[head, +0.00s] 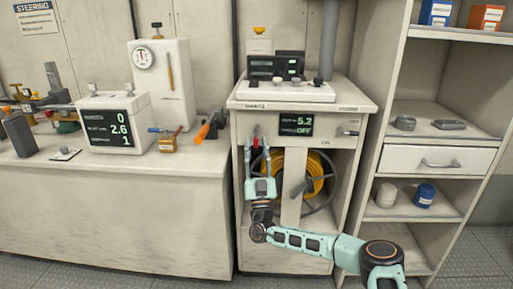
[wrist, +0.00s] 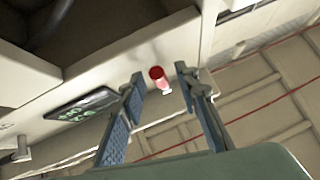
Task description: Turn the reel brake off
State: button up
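The yellow hose reel (head: 318,175) sits in the open bay of the cabinet, partly hidden by an upright post and my arm. On the panel above it, a small red knob (head: 256,131) is left of a dark display (head: 296,125) reading 5.2 and OFF. In the wrist view the red knob (wrist: 156,73) has a pale lower end. My gripper (head: 258,146) is open just in front of the knob. In the wrist view its fingertips (wrist: 160,80) stand on either side of the knob, with gaps visible. I cannot tell which control is the brake.
A small lever (head: 348,132) is right of the display. A dark grey handle (head: 299,188) is on the post. Left is a bench (head: 120,200) with a white readout box (head: 113,122) and tools. Right is an open shelf unit (head: 395,60).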

jog(key=v, duration=1.2)
